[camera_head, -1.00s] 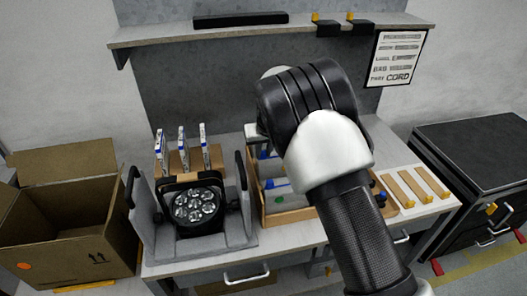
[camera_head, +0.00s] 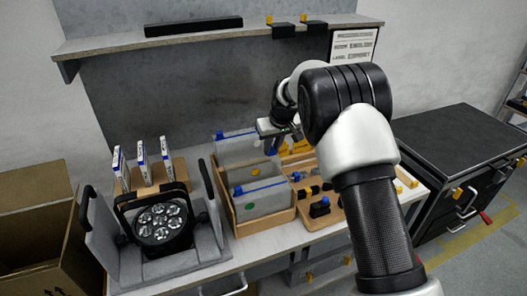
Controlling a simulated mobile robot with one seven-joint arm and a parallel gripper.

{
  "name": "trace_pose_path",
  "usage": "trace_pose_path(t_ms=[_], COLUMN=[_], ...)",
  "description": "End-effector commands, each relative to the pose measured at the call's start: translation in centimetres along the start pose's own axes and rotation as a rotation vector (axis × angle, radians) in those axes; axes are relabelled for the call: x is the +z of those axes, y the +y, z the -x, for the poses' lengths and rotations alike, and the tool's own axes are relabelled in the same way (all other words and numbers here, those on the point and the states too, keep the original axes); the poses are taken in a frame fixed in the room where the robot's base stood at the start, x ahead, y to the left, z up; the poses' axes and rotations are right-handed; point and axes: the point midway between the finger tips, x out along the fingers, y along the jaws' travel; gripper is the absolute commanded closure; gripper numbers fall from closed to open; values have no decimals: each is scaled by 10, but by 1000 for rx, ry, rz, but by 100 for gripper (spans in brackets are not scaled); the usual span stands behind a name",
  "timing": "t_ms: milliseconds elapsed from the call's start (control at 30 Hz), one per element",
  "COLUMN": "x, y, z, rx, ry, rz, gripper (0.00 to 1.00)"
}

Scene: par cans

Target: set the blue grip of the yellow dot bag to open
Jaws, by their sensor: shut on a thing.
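The yellow dot bag (camera_head: 231,152) is a pale grey pouch standing at the back of a wooden tray. Its yellow dot (camera_head: 255,171) shows low on its face, and a blue piece (camera_head: 220,134) sits at the left of its top edge. My gripper (camera_head: 270,146) is by the right end of that bag, shut on a small blue piece (camera_head: 271,153). The fingertips are small and partly hidden, so I cannot tell if this is the bag's blue grip. A similar bag (camera_head: 270,198) with a green dot and blue top strip stands in front.
The wooden tray (camera_head: 268,223) holds the bags; a board with dark and blue connectors (camera_head: 320,207) lies to its right. A par can (camera_head: 157,222) in a grey cradle and several white-blue cards (camera_head: 142,160) stand left. A shelf (camera_head: 100,43) runs above.

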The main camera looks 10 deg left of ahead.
Motion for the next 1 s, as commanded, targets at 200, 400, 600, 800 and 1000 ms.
trace_pose_path(t_ms=[200,400,600,800,1000], x=[0,0,0,0,-1], y=[1,0,0,0,1], z=[0,0,0,6,40], rx=[0,0,0,0,0], ry=[0,0,0,1,5], rz=[1,0,0,0,0], gripper=[100,66,62,62,62])
